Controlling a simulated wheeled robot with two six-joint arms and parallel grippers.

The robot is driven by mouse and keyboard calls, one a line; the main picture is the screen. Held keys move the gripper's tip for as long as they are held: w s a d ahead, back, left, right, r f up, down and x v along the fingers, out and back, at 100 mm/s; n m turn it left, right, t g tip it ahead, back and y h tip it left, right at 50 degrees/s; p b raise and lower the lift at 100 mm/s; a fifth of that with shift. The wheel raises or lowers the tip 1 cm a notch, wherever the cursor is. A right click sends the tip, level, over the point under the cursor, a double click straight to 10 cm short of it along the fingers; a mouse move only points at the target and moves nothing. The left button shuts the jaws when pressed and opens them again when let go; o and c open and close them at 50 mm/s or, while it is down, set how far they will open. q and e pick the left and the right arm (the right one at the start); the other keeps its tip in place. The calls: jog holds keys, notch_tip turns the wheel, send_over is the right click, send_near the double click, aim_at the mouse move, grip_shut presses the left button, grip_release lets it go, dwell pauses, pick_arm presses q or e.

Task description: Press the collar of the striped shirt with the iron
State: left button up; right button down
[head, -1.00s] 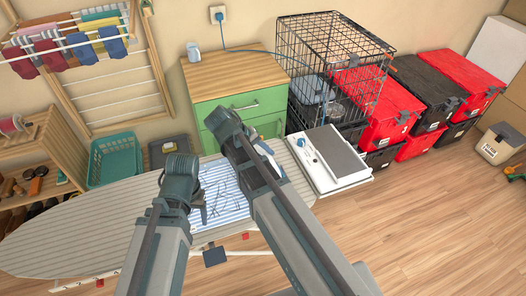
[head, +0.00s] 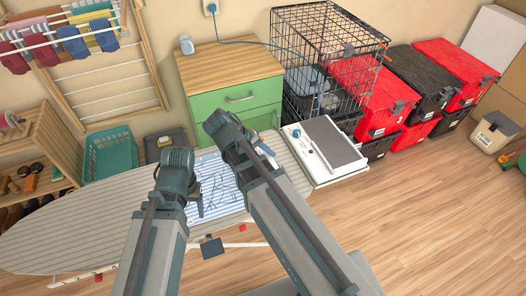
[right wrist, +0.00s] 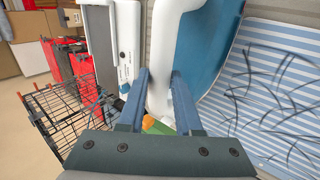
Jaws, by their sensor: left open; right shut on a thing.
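The striped shirt (head: 222,190), blue and white with dark crease lines, lies on the ironing board (head: 80,232). It also fills the right side of the right wrist view (right wrist: 285,95). I cannot make out which part is its collar. The iron (right wrist: 205,60) has a white handle and a blue body. My right gripper (right wrist: 160,80) is shut on the handle, beside the shirt in the wrist view. In the head view my right arm mostly hides the iron. My left gripper (head: 193,192) is open at the shirt's left side, its fingers partly hidden by its arm.
A white unit with a grey pad (head: 325,145) stands right of the board's end. Behind are a green drawer cabinet (head: 235,95), a wire cage (head: 325,55) and red and black totes (head: 385,105). A teal basket (head: 110,155) stands behind the board.

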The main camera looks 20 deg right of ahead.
jog(key=shift+s+f, duration=0.15)
jog(key=shift+s, duration=0.6)
jog(key=shift+w+r+p, duration=0.15)
jog(key=shift+r+p, duration=0.5)
notch_tip(320, 180, up, 5)
jog(key=p, duration=0.4)
jog(key=shift+p, duration=0.4)
jog(key=shift+r+p, duration=1.45)
jog(key=shift+p, duration=0.05)
